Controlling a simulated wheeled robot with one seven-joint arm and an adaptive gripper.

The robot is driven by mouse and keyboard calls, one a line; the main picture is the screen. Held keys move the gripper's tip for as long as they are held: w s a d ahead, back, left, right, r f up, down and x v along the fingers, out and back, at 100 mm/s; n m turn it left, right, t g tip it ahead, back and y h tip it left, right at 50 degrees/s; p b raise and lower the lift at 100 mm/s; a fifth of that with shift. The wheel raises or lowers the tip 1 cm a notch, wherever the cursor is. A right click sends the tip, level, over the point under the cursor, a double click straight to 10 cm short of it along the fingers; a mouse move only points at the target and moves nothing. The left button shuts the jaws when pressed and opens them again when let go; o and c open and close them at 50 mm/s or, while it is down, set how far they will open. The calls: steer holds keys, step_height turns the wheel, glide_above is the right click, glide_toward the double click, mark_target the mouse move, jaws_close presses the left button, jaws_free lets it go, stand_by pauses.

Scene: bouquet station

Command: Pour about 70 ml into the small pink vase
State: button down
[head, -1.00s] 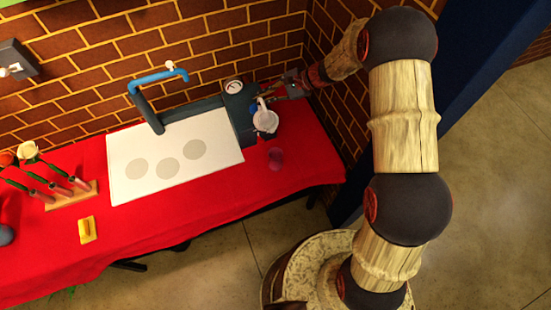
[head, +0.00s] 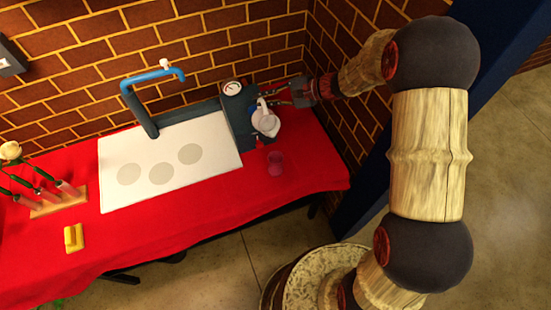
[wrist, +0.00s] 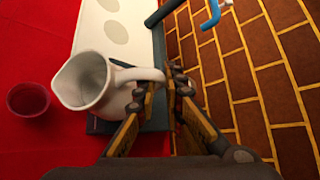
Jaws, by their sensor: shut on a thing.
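My gripper (head: 288,97) is shut on the handle of a white pitcher (head: 265,122), which also shows in the wrist view (wrist: 92,82). In the wrist view the two fingers (wrist: 158,92) close on the handle, and the pitcher's open mouth faces the camera. I cannot see any water inside. The small pink vase (head: 276,163) stands on the red cloth in front of the pitcher, apart from it. In the wrist view the vase (wrist: 29,100) is left of the pitcher's spout, looking dark red and empty.
A dark station with a round gauge (head: 232,87) and a blue tap (head: 155,76) stands behind the pitcher. A white board with grey circles (head: 220,168) lies left. A yellow block (head: 74,238) and a wooden flower rack (head: 58,203) are farther left. The brick wall is close behind.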

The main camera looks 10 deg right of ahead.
mark_target(264, 115)
steer(key=shift+s+d+n+t+y+b, duration=0.25)
steer(key=shift+s+n+t+y+b, duration=0.35)
steer(key=shift+b, duration=1.8)
steer(key=shift+s+d+f+n+t+b, duration=0.15)
steer(key=shift+s+b, duration=0.2)
steer(key=shift+b, duration=0.5)
steer(key=shift+s+d+f+n+t+b, duration=0.15)
steer(key=shift+s+b, duration=0.2)
steer(key=shift+b, duration=0.5)
steer(key=shift+a+y+b, duration=0.1)
steer(key=shift+y+b, duration=0.3)
steer(key=shift+b, duration=0.95)
